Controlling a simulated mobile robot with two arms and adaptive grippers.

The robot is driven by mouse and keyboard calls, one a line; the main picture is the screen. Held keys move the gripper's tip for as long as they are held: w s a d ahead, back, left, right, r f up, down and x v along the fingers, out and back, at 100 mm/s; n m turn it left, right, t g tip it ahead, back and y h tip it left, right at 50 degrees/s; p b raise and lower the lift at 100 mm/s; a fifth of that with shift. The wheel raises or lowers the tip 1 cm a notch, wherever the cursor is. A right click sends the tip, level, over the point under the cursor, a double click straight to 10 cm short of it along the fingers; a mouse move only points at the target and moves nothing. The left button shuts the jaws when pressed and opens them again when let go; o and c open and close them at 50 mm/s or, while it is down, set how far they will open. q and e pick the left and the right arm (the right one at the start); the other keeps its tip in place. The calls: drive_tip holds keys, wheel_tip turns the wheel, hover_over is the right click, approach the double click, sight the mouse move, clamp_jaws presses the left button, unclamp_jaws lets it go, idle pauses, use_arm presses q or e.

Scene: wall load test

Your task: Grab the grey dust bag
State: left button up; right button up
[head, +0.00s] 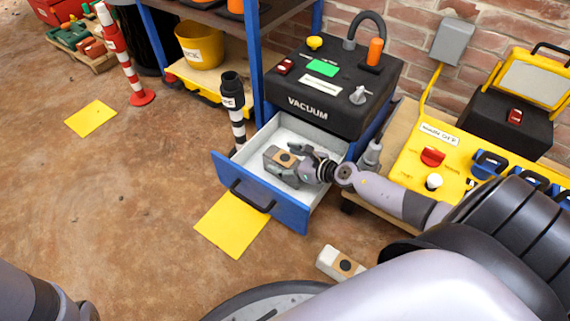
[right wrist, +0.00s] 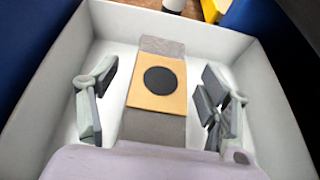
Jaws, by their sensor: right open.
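The grey dust bag (head: 275,156) lies in the open blue drawer (head: 226,177) under the black vacuum unit (head: 330,85). It has a tan plate with a dark round hole. In the right wrist view the dust bag (right wrist: 152,128) lies lengthwise between my fingers. My right gripper (head: 295,165) reaches into the drawer from the right. Its fingers (right wrist: 159,95) are open, one on each side of the bag, with gaps visible on both sides. My left gripper is out of view; only part of that arm shows at bottom left.
A whitish bag with a similar tan plate (head: 340,263) lies on the floor. White drawer walls (right wrist: 270,95) surround my right gripper. A striped hose post (head: 237,120) stands left of the drawer, and a yellow panel (head: 410,165) is at right. Floor at left is mostly clear.

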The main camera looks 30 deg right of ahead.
drive_tip(key=c, duration=1.6)
drive_tip(key=shift+c, duration=0.4)
drive_tip(key=shift+r, duration=0.1)
